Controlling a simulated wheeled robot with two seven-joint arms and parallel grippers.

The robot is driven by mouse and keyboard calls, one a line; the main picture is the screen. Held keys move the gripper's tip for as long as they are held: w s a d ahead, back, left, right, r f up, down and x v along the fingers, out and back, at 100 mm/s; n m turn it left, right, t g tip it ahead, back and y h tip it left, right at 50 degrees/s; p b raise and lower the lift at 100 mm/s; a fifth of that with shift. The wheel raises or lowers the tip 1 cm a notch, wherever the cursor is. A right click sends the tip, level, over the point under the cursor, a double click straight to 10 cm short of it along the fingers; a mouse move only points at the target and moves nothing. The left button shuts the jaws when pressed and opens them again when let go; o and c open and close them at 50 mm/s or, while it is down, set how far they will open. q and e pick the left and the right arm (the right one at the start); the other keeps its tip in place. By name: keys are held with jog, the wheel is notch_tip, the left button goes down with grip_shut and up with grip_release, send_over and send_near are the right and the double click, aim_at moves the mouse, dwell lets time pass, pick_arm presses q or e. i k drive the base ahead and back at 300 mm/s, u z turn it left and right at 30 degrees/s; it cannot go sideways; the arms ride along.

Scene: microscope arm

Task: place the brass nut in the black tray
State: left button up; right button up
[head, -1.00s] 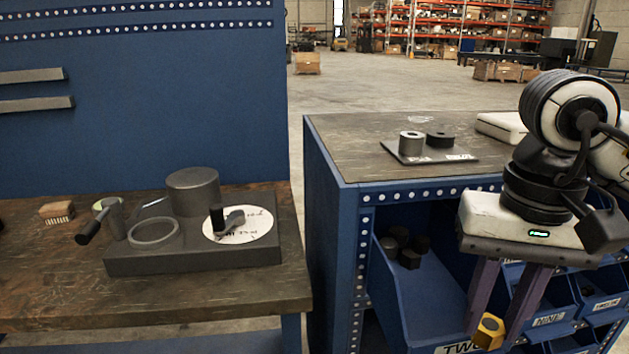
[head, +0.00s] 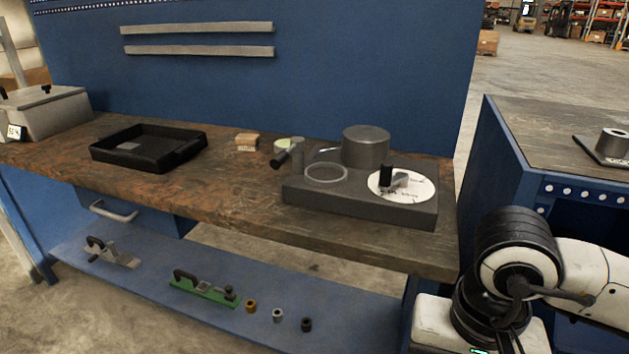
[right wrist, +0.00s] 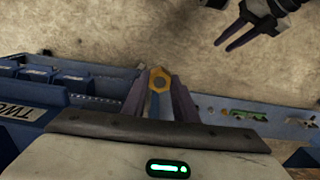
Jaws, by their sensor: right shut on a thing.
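The brass nut (right wrist: 158,74) is a hexagonal yellow piece with a dark hole. In the right wrist view it sits between the purple fingertips of my right gripper (right wrist: 159,86), which is shut on it, above the floor. In the head view only my right wrist shows at bottom right, and the nut is out of frame. The black tray (head: 125,157) lies on the wooden bench at left in the head view, shallow and with no nut in it, far from my right arm. My left gripper (right wrist: 232,36) shows at the top right of the right wrist view, fingers apart and empty.
A dark fixture (head: 350,204) with a cylinder and a dial stands on the bench's right part. A small wooden block (head: 247,140) is right of the tray. A grey box (head: 45,112) stands left. The lower shelf (head: 150,282) holds clamps and several small rings.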

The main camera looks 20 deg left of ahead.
aim_at(159, 152)
jog(key=u, duration=2.7)
jog(key=i, duration=2.15)
jog(key=z, duration=1.3)
